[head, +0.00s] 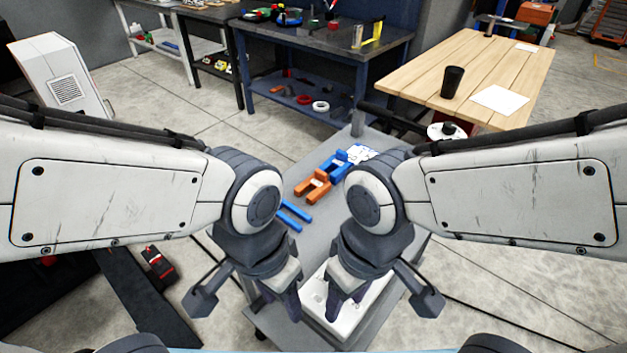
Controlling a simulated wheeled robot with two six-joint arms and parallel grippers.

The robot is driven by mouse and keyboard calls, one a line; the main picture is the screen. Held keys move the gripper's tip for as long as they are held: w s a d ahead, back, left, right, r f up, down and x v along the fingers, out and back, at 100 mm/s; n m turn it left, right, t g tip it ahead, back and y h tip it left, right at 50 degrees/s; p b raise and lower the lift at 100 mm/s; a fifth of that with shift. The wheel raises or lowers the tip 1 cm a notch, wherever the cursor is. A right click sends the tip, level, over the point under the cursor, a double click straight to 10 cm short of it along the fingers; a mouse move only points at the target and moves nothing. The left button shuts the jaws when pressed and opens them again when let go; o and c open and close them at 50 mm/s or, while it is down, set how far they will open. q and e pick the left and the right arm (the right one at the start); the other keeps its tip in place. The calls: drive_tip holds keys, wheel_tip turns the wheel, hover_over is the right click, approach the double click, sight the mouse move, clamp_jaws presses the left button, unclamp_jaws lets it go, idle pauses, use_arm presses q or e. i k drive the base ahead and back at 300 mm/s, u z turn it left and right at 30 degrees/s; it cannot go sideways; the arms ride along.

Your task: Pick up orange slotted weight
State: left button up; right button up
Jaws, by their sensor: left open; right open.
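The orange slotted weight (313,187) lies on the grey cart top (308,170), seen between my two arms. It is a blocky piece with an open slot facing the lower left. A similar blue slotted piece (338,165) lies just behind it, close to or touching it. My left gripper (288,300) and my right gripper (343,300) are both open and empty. They point down over the near end of the cart, well in front of the orange weight. My arms hide parts of the cart on both sides.
A wooden table (450,65) and a dark workbench (325,40) stand beyond.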

sight(317, 182)
drive_tip(key=k, duration=1.25)
drive_tip(key=u, duration=0.85)
drive_tip(key=i, duration=1.75)
drive_tip(key=z, duration=0.6)
